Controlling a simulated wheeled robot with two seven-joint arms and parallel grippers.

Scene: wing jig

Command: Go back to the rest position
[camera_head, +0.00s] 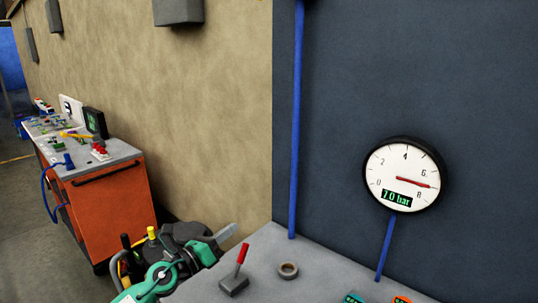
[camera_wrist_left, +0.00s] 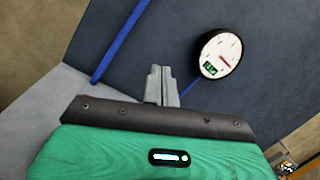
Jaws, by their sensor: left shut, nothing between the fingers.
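My left gripper (camera_head: 226,232) shows at the bottom of the head view, past its green and black wrist. Its grey fingers point up and right, above the left edge of the grey bench top (camera_head: 262,245). In the left wrist view the two fingers (camera_wrist_left: 162,84) are together, with nothing between them. They are apart from the round pressure gauge (camera_head: 403,175), which reads 7.0 bar and also shows in the wrist view (camera_wrist_left: 220,54). My right gripper is in neither view.
A red-handled lever (camera_head: 241,254) and a small ring (camera_head: 288,270) are on the bench near my left gripper. A vertical blue pipe (camera_head: 296,120) stands behind. An orange cart (camera_head: 112,205) with tools is at the left, with open floor (camera_head: 35,220) beside it.

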